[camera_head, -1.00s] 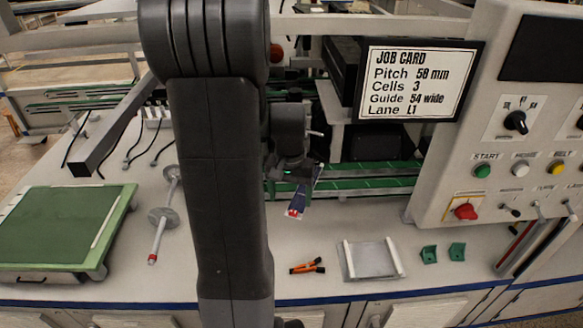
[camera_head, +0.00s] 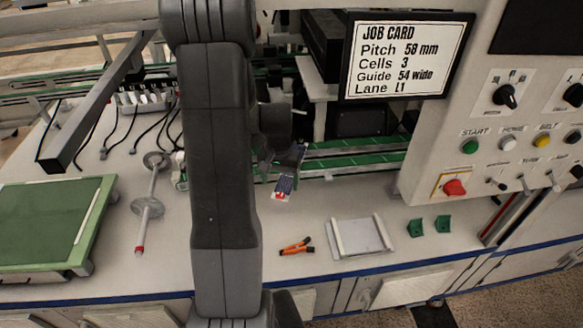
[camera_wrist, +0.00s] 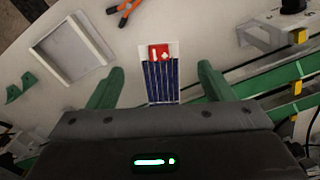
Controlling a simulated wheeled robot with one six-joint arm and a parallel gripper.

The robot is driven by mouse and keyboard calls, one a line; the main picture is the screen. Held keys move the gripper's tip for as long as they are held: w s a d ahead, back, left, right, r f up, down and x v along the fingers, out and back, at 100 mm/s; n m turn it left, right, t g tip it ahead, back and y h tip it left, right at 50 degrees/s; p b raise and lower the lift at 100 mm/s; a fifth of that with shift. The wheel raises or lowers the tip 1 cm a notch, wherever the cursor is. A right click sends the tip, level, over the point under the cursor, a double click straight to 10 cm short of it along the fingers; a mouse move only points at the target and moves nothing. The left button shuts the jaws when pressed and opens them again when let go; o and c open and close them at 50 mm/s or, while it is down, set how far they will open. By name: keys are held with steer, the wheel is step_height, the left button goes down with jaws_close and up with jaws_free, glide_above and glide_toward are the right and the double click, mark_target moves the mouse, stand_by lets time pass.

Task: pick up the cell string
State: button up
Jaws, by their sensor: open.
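The cell string is a narrow dark blue strip with pale lines and a red-and-white end. In the wrist view the cell string (camera_wrist: 161,82) lies between the two green fingers of my gripper (camera_wrist: 160,85), with a gap on each side. The fingers are open and hold nothing. The lower end of the strip is hidden behind the gripper body. In the head view the cell string (camera_head: 284,186) shows in front of the green conveyor, its upper part close to my gripper (camera_head: 290,160). My arm covers much of the middle of that view.
Orange-handled pliers (camera_head: 296,247), a shallow tray (camera_head: 360,238) and green blocks (camera_head: 416,228) lie on the bench. A green conveyor (camera_head: 350,160) runs behind. A control panel (camera_head: 500,130) stands right, a green board (camera_head: 45,225) left. A job card (camera_head: 402,58) hangs above.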

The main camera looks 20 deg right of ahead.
mark_target(281, 193)
step_height(281, 193, down, 4)
steer(key=shift+s+f, duration=0.1)
steer(key=shift+s, duration=0.05)
steer(key=c, duration=1.2)
steer(key=shift+o, duration=0.2)
